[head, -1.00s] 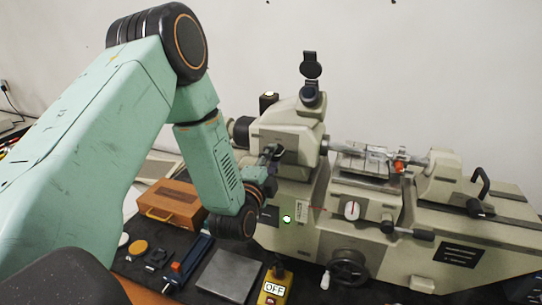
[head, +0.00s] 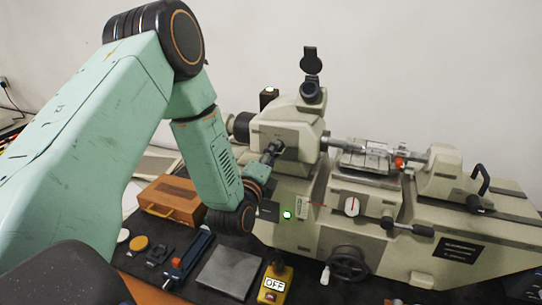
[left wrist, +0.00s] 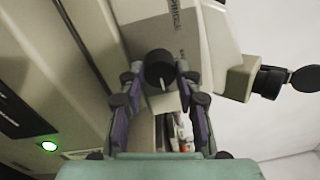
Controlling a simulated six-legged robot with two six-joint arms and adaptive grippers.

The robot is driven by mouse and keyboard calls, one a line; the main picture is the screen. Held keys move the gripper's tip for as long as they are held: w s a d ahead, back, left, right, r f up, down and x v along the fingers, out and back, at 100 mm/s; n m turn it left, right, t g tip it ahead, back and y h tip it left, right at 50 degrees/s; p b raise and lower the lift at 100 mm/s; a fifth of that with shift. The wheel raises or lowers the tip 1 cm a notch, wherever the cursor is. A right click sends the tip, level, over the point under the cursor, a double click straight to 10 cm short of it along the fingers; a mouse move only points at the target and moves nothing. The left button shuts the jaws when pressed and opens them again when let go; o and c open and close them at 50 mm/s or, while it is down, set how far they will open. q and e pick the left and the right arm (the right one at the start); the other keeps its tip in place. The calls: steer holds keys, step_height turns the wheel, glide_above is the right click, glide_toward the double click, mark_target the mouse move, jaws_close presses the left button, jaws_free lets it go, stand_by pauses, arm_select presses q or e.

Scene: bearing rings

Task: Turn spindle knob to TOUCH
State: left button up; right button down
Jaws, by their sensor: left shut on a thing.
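The beige measuring machine (head: 330,225) stands on the bench with its round eyepiece on top. My left gripper (head: 272,152) reaches its headstock front from the left, above a lit green lamp (head: 287,214). In the left wrist view, my left gripper (left wrist: 159,74) has its two fingers on either side of the black round spindle knob (left wrist: 158,63) and is shut on it. A pale pointer bar shows on the knob. The setting it points to cannot be read. In the head view the knob is mostly hidden by the gripper. My right gripper is not in view.
A wooden box (head: 172,199) and a grey plate (head: 229,272) lie on the dark mat left of the machine. A yellow switch box (head: 272,286) with an OFF label stands in front. A handwheel (head: 347,264) projects from the machine's front.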

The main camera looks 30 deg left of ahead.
arm_select(q)
steer(key=shift+w+r, duration=0.1)
steer(key=shift+r, duration=0.1)
steer(key=o, duration=1.2)
steer(key=shift+f, duration=0.15)
steer(key=shift+c, duration=0.2)
steer(key=v, duration=1.2)
steer(key=shift+d, duration=0.1)
